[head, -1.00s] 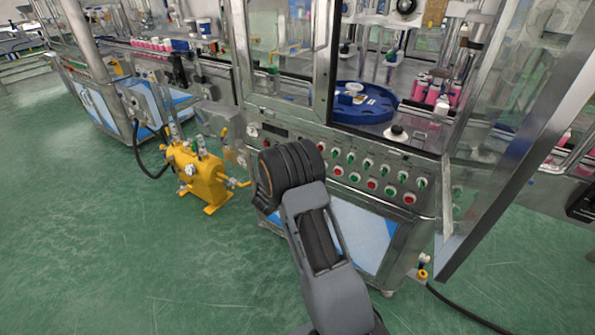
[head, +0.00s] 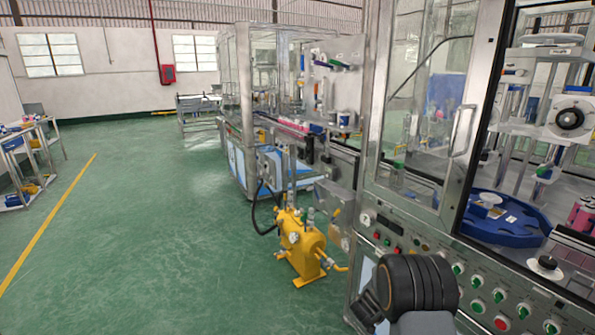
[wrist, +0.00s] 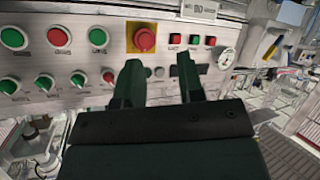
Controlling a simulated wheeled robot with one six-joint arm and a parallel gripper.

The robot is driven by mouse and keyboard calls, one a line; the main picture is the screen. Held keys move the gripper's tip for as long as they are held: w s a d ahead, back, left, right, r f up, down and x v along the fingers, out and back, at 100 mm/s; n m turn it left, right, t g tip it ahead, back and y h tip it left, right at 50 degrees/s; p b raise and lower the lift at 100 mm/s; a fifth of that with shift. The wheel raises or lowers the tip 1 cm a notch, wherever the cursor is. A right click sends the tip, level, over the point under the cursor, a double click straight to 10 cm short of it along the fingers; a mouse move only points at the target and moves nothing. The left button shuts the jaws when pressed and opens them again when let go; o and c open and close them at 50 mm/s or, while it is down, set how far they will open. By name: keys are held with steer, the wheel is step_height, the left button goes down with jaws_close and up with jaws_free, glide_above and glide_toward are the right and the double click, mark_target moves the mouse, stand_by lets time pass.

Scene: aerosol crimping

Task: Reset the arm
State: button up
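My gripper (wrist: 158,75) is in the wrist view, its two dark fingers apart with nothing between them. Its fingers point at a control panel (wrist: 60,62), with a red emergency button on a yellow base (wrist: 144,38) just beyond the fingertips. I cannot tell whether they touch the panel. In the head view my arm shows at the bottom right, in front of the machine's panel (head: 455,258). The fingers cannot be made out there.
A yellow pump unit (head: 302,248) stands on the floor left of my arm. The glass-walled machine holds a blue round turntable (head: 500,232). Another enclosed machine (head: 238,110) stands farther back. Green floor (head: 140,240) on the left is open, with a shelf cart (head: 22,165) at its edge.

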steer(key=s+a+r+n+g+y+p, duration=0.25)
steer(key=s+a+r+g+y, duration=0.2)
steer(key=s+a+y, duration=0.7)
steer(key=s+a+r+n+g+h+p, duration=0.1)
steer(key=s+a+r+n+h+p, duration=0.1)
steer(key=s+r, duration=1.6)
steer(key=shift+s+a+r+n+h+p, duration=0.25)
steer(key=shift+a+r+n+h+p, duration=0.1)
steer(key=shift+n+h, duration=0.1)
